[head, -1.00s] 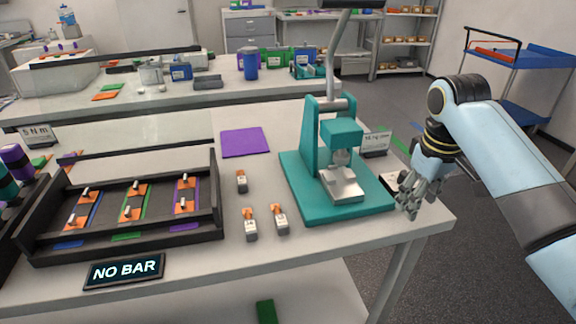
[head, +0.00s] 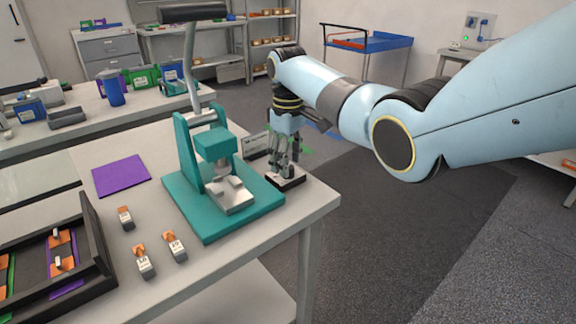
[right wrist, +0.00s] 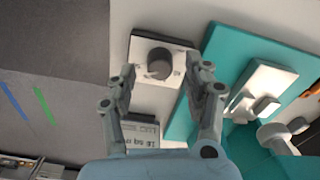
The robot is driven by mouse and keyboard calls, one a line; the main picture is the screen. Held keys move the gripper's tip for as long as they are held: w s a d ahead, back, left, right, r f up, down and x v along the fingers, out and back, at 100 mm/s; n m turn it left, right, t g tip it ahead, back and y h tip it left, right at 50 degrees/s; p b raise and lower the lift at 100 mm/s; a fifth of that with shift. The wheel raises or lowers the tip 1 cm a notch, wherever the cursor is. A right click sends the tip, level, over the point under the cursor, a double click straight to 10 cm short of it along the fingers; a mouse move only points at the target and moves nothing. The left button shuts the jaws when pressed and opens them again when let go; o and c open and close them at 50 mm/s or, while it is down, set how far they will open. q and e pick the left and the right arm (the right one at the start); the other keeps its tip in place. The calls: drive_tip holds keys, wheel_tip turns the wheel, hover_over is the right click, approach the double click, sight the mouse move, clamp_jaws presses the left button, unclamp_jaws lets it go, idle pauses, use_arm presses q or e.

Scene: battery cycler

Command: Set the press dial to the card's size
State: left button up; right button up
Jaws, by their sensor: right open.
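The press dial is a dark round knob (right wrist: 160,64) on a small white-topped box. In the right wrist view it lies between the two fingers of my right gripper (right wrist: 168,82). The fingers are open, one on each side of the knob, and I cannot tell whether they touch it. In the head view the right gripper (head: 286,172) points down over the dial box (head: 290,183), which it partly hides. The teal press (head: 215,180) stands just left of it. A card (head: 257,145) stands behind the press; its text is too small to read. My left gripper is not in view.
Several orange-topped cells stand left of the press, one of them (head: 144,262) near the front edge. A purple mat (head: 121,175) lies behind them. A dark tray (head: 95,240) is at the lower left. The press lever (head: 190,65) rises high. The bench ends just right of the dial box.

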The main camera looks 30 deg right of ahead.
drive_tip(key=shift+f, duration=0.85)
clamp_jaws()
